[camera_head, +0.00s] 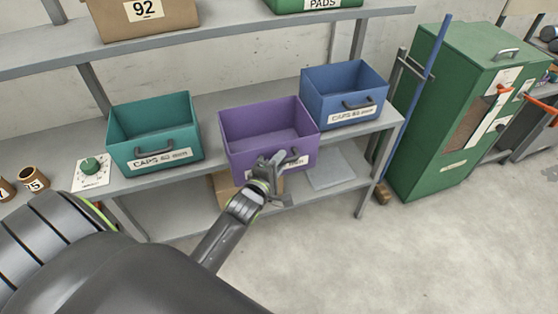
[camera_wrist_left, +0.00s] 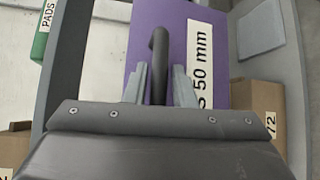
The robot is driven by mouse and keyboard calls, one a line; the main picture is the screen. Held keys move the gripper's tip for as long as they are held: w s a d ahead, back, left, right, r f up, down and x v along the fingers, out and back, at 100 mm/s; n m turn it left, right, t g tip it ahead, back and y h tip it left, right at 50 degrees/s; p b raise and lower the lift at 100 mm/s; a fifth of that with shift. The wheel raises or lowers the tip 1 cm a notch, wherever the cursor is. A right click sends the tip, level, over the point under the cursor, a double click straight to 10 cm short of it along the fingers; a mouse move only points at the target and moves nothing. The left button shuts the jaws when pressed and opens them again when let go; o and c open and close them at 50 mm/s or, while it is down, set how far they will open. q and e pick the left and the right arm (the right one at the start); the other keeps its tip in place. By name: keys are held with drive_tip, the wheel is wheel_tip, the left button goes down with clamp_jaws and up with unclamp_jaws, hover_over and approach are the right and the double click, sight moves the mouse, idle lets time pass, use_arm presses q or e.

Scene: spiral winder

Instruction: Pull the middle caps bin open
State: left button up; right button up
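The middle caps bin (camera_head: 240,143) is a purple open-topped box on the shelf, between a teal bin and a blue bin. Its front faces me, with a dark handle and a white label that my gripper partly covers in the head view. My left gripper (camera_head: 273,168) is at this front. In the left wrist view, the bin's dark handle (camera_wrist_left: 159,55) stands between the two fingers of my left gripper (camera_wrist_left: 159,86). The fingers are apart, with narrow gaps beside the handle. The label (camera_wrist_left: 198,65) ends in "50 mm". My right gripper is not in view.
The teal bin (camera_head: 153,131) is to the left and the blue bin (camera_head: 345,93) to the right. A cardboard box (camera_head: 226,191) and a grey flat piece (camera_head: 330,168) lie on the lower shelf. A green cabinet (camera_head: 455,110) stands right. The floor in front is clear.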

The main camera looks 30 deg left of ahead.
use_arm(q)
drive_tip(key=shift+o, duration=1.1)
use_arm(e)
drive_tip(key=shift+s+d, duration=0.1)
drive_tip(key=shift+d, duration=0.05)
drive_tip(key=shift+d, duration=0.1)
use_arm(q)
drive_tip(key=shift+s, duration=0.1)
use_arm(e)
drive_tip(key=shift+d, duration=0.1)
